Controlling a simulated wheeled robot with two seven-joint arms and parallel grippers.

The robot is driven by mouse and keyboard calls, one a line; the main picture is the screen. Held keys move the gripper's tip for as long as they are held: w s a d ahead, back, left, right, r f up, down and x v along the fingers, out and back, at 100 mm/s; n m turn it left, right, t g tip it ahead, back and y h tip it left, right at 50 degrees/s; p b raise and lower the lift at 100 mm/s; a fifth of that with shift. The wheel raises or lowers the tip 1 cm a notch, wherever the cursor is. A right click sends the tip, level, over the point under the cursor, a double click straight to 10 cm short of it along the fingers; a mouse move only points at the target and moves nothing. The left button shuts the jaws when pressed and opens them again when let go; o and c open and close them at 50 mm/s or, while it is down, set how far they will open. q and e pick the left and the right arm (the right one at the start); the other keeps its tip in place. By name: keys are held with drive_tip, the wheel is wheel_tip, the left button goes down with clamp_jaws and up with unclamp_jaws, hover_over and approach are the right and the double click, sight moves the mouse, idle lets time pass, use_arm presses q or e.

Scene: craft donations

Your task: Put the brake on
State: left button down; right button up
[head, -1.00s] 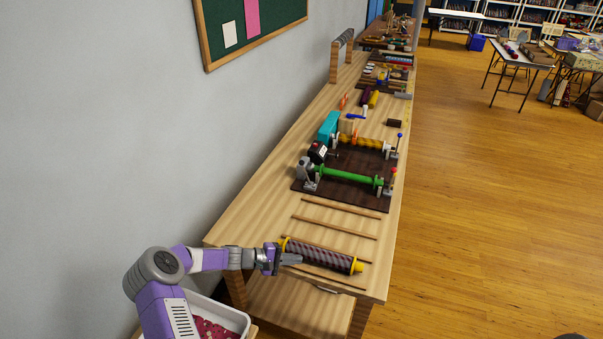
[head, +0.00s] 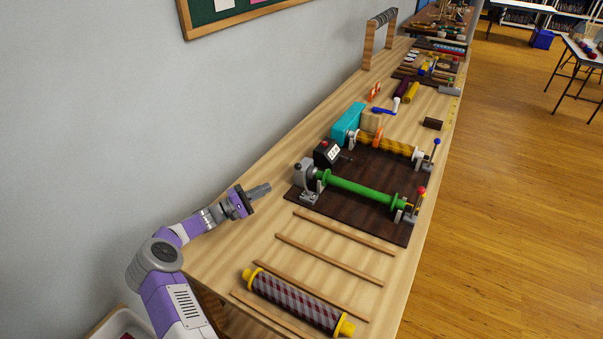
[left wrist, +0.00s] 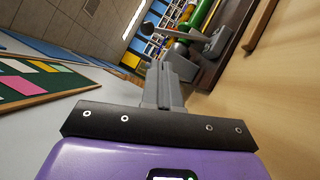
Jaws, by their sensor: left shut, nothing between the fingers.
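A winding machine on a dark base board (head: 374,216) holds a green spool (head: 360,190) between a grey end stand (head: 302,178) on the left and a post with a red-knobbed lever (head: 421,191) on the right. I cannot tell which part is the brake. My left gripper (head: 264,189) is shut and empty, just left of the grey stand and apart from it. In the left wrist view its closed fingers (left wrist: 163,86) point toward a grey lever arm (left wrist: 181,34) and the green spool (left wrist: 203,14). My right gripper is not in view.
A black counter box (head: 327,153) and a teal box (head: 348,124) stand near. A plaid roll (head: 296,300) lies on wooden slats in front. The wall borders the bench's left.

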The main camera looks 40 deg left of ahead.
sight(303, 181)
use_arm(q)
drive_tip(key=shift+s+r, duration=0.15)
drive_tip(key=shift+s, duration=0.1)
drive_tip(key=b+x, duration=0.1)
drive_tip(key=x, duration=0.9)
drive_tip(key=shift+b, duration=0.35)
drive_tip(key=shift+w, duration=0.1)
drive_tip(key=shift+d+r+m, duration=0.2)
drive_tip(key=shift+d+m, duration=0.1)
drive_tip(key=shift+m, duration=0.1)
drive_tip(key=shift+d+g, duration=0.1)
drive_tip(key=shift+g, duration=0.3)
drive_tip(key=d+r+m+g+y+b, duration=0.1)
drive_tip(key=d+m+g+y+b, duration=0.1)
drive_tip(key=d+m, duration=0.4)
drive_tip(key=shift+w+d+r+g+b, duration=0.25)
drive_tip(key=shift+w+g+b, duration=0.15)
drive_tip(key=shift+g+b, duration=0.3)
